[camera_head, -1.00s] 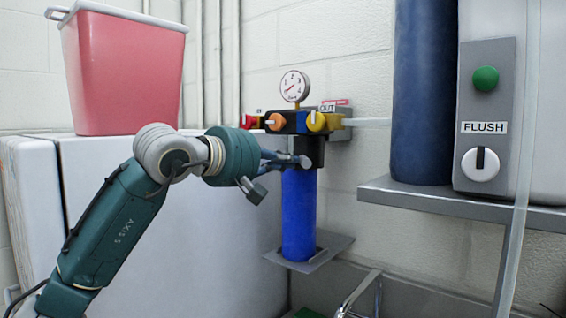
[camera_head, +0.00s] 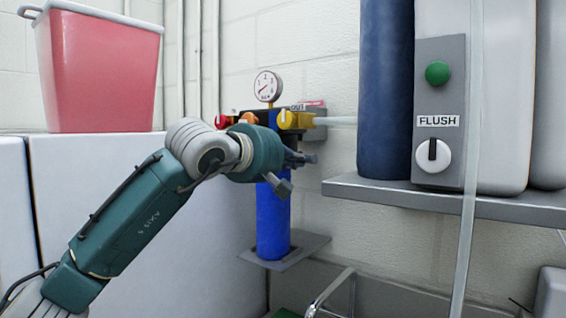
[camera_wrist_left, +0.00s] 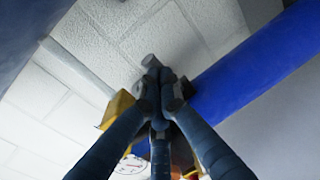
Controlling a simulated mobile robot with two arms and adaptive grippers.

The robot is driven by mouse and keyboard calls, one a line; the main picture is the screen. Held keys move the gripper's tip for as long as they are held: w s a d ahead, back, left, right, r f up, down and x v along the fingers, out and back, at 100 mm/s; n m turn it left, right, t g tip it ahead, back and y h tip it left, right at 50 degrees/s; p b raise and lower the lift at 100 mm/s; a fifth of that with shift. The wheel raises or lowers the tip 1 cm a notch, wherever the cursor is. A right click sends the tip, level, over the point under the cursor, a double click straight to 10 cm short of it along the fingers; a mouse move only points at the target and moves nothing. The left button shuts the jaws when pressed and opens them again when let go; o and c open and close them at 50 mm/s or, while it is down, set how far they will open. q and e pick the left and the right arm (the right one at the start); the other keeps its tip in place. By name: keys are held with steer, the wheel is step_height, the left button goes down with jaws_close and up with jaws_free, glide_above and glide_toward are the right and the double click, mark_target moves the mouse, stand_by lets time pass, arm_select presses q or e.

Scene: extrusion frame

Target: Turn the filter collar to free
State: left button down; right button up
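The blue filter bowl (camera_head: 272,222) hangs upright under a black manifold with a round gauge (camera_head: 268,86) above it. The filter collar, at the top of the bowl, is hidden behind my left gripper in the head view. My left gripper (camera_head: 297,174) is in front of the bowl's top, its fingers reaching just past it to the right. In the left wrist view the gripper's fingers (camera_wrist_left: 158,88) come close together, with the blue bowl (camera_wrist_left: 250,70) behind and to the right. Whether they touch the collar is unclear. My right gripper is out of view.
A yellow valve knob (camera_head: 296,120) and a red one (camera_head: 224,121) sit on the manifold. A grey plate (camera_head: 300,247) lies below the bowl. To the right, a shelf (camera_head: 390,191) carries a dark blue cylinder (camera_head: 385,90) and a FLUSH panel (camera_head: 439,80). A red bin (camera_head: 100,70) stands left.

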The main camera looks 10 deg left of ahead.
mark_target(311, 157)
arm_select(q)
steer(key=shift+w+d, duration=0.95)
steer(key=shift+d, duration=0.3)
steer(key=shift+x, duration=1)
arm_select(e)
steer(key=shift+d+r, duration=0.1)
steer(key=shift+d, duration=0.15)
arm_select(q)
steer(key=shift+d+r, duration=0.1)
steer(key=shift+r, duration=0.1)
